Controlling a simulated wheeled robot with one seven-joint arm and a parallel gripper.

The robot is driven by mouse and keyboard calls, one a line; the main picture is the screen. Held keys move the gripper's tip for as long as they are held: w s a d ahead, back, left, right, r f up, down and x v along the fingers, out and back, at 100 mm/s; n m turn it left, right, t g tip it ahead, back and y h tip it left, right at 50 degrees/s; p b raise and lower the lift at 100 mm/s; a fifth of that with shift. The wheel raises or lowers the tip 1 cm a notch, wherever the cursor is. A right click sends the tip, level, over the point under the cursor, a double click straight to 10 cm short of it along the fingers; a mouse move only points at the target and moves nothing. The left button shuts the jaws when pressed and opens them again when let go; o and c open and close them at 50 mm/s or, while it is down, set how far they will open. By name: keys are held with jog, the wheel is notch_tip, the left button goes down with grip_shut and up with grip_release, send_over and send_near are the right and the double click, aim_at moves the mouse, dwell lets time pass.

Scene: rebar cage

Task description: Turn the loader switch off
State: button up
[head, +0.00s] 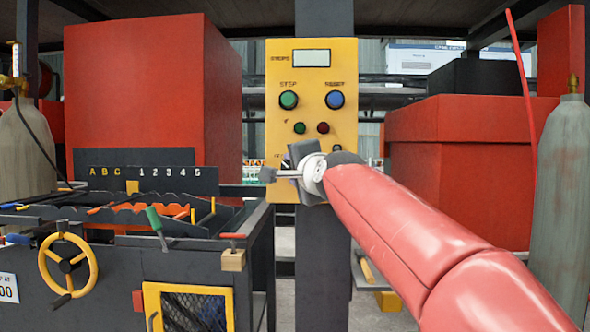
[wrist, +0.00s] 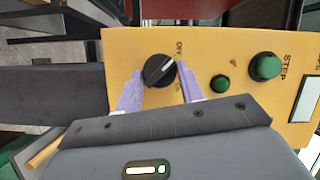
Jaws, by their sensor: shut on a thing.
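The loader switch (wrist: 159,70) is a round black knob with a pale pointer line on the yellow control panel (wrist: 230,45) in the wrist view. Its pointer lies slanted across the knob. Lettering beside it seems to read OFF, and a second label is partly hidden by a finger. My gripper (wrist: 160,75) has a purple finger on each side of the knob and is shut on it. In the head view my gripper (head: 291,165) is at the lower part of the yellow panel (head: 345,75), and hides the switch there.
Above the switch, the panel carries a green STEP button (head: 289,100), a blue button (head: 334,99), small green and red lights or buttons (head: 323,128) and a display (head: 312,58). A dark machine with a yellow handwheel (head: 68,265) stands left. Red boxes flank the panel.

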jog(key=o, duration=1)
jog(key=shift+a, duration=0.1)
jog(key=b+v, duration=0.2)
jog(key=v, duration=0.5)
jog(key=shift+s, duration=0.35)
